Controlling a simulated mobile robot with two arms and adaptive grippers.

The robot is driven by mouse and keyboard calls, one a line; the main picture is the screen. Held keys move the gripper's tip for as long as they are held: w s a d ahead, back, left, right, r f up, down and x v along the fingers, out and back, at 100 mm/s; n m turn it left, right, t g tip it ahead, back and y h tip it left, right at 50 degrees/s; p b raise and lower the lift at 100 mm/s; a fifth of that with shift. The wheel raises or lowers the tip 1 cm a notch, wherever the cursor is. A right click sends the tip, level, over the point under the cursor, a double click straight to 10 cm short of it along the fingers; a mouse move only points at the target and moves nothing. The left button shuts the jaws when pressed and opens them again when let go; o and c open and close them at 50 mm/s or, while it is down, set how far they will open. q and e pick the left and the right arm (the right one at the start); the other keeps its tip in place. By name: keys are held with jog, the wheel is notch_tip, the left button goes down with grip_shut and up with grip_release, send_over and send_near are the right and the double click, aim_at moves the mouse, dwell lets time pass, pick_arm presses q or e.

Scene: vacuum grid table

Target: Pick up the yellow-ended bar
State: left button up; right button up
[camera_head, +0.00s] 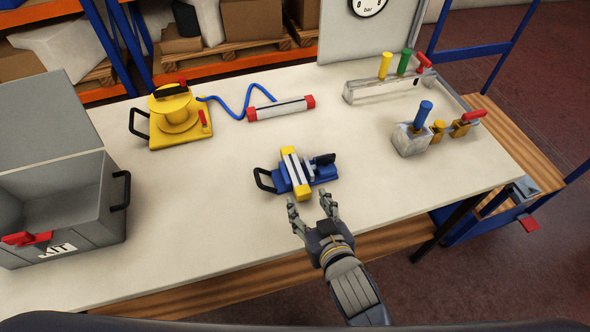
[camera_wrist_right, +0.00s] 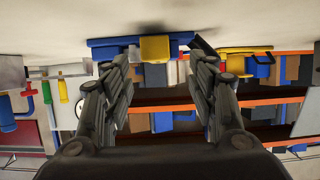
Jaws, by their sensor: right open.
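The yellow-ended bar (camera_head: 290,165) has a pale, dark-striped middle and a yellow block at each end. It lies across a blue device (camera_head: 322,176) with black handles, near the middle of the table. My right gripper (camera_head: 310,201) is open and empty, just in front of the bar's near end. In the right wrist view, one yellow end of the bar (camera_wrist_right: 155,48) shows beyond and between the open fingers (camera_wrist_right: 158,65), apart from them. The blue device (camera_wrist_right: 105,50) shows behind it. My left gripper is not in view.
A red-ended bar (camera_head: 281,108) lies behind, near a yellow round device (camera_head: 176,117) with a blue hose. A grey KIT box (camera_head: 70,215) stands at the left. A metal block with a blue knob (camera_head: 411,139) and a valve manifold (camera_head: 384,88) stand right. The front table area is clear.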

aim_at(304, 192)
jog(key=shift+d+p+x, duration=0.15)
jog(key=shift+p+x, duration=0.2)
jog(key=shift+x, duration=1.1)
jog(key=shift+d+p+x, duration=0.1)
jog(key=shift+p+x, duration=0.25)
jog(key=shift+x, duration=1.05)
jog(key=shift+f, duration=0.1)
jog(key=c, duration=1.2)
